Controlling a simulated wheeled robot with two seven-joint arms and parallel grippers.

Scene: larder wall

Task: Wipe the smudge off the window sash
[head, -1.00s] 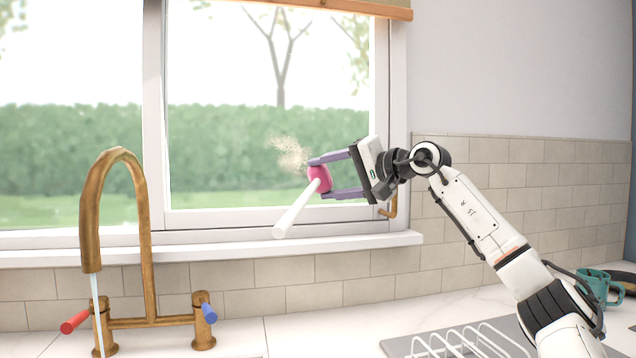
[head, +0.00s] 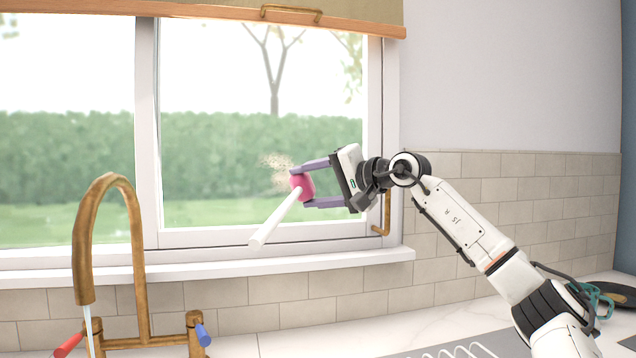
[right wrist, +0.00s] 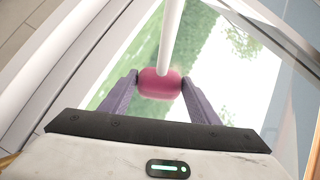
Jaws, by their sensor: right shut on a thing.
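The window sash (head: 262,236) has a white frame around a pane, with a hedge and a tree outside. A brownish speckled smudge (head: 279,166) shows on the pane, partly hidden behind my right gripper and the tool. My right gripper (head: 303,186) is shut on the pink head of a wiping tool (head: 302,187) with a white handle (head: 275,219) that slants down to the left. In the right wrist view the pink head (right wrist: 160,84) sits between both fingers, in front of the pane. I cannot tell whether it touches the glass. My left gripper is not in view.
A brass tap (head: 137,262) with running water stands at the lower left. A brass window handle (head: 382,216) is right of the gripper. A rolled blind (head: 300,8) hangs above.

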